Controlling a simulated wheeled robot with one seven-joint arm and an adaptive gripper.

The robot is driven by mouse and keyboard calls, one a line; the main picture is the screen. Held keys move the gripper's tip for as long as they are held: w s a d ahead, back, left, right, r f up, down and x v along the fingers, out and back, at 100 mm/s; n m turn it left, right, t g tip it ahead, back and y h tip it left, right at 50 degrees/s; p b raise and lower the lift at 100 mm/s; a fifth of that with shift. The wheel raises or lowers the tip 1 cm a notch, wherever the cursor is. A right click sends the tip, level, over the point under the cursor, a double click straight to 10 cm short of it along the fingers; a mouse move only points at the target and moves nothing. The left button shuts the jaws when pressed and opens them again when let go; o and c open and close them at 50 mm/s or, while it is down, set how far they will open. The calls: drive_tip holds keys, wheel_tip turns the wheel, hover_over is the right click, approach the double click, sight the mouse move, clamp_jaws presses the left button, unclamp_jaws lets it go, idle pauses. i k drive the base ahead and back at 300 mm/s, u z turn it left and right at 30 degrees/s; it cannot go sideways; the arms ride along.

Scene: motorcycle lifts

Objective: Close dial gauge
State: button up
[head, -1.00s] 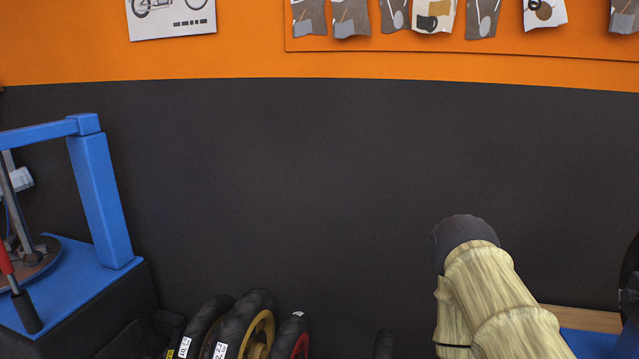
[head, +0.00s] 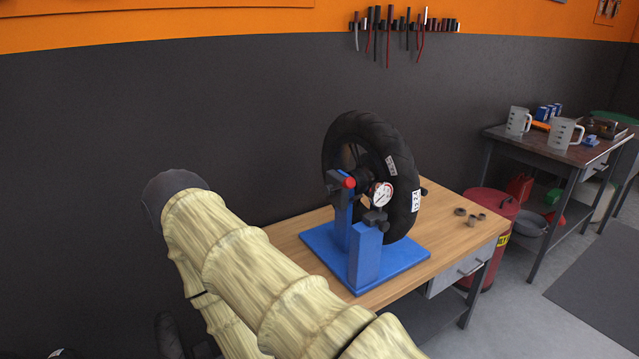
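The dial gauge (head: 382,194) has a round white face with a red rim. It sits on a blue wheel stand (head: 366,252), in front of a black motorcycle tyre (head: 405,172) mounted upright there. A red knob (head: 348,183) is just left of the gauge. The stand rests on a wooden workbench (head: 455,240). My arm, in a pale tan sleeve, crosses the lower left of the head view, apart from the gauge. My gripper's fingers do not show.
Small dark metal rings (head: 470,215) lie on the bench's right side. A red bin (head: 492,205) stands behind the bench's right end. A second table (head: 555,146) with measuring jugs (head: 518,121) is at right. Grey floor (head: 520,310) is clear at lower right.

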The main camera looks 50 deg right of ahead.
sight(381, 193)
drive_tip(key=z, duration=1.9)
